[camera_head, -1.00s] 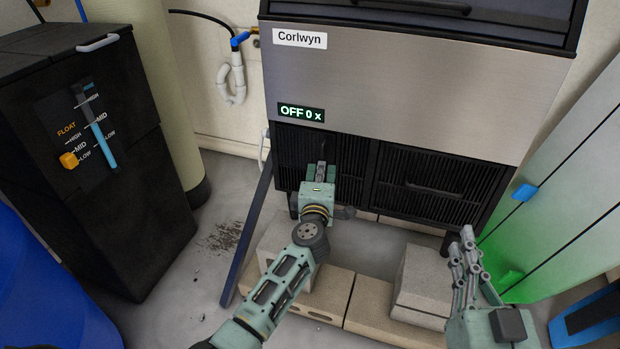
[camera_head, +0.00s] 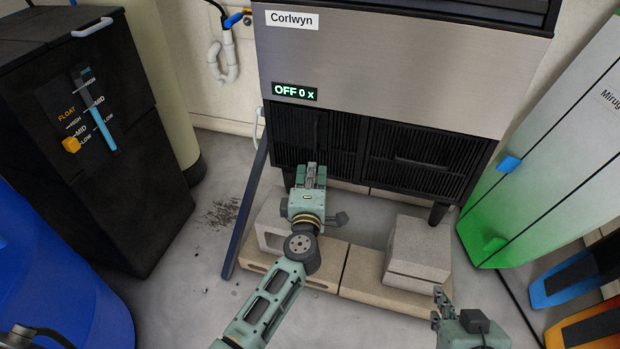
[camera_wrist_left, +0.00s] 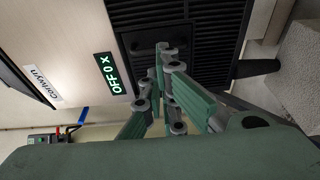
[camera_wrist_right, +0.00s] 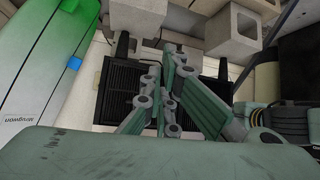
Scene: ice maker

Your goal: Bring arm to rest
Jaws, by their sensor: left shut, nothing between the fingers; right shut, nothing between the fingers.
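My left gripper (camera_head: 311,172) is shut and empty in front of the ice maker's lower black grille. It also shows in the left wrist view (camera_wrist_left: 166,50), fingers together, with the grille beyond. My right gripper (camera_head: 439,296) is low at the right of the head view, near the floor and right of the concrete blocks. It is shut and empty, its fingers together in the right wrist view (camera_wrist_right: 170,50). The ice maker (camera_head: 400,75) is steel-fronted, labelled Corlwyn, and its display (camera_head: 295,92) reads OFF 0 x.
Concrete blocks (camera_head: 418,250) stand in front of the ice maker. A dark blue bar (camera_head: 246,212) leans left of them. A black cabinet with a float gauge (camera_head: 95,110) and a blue barrel (camera_head: 60,275) are left. A green-white panel (camera_head: 545,150) stands right.

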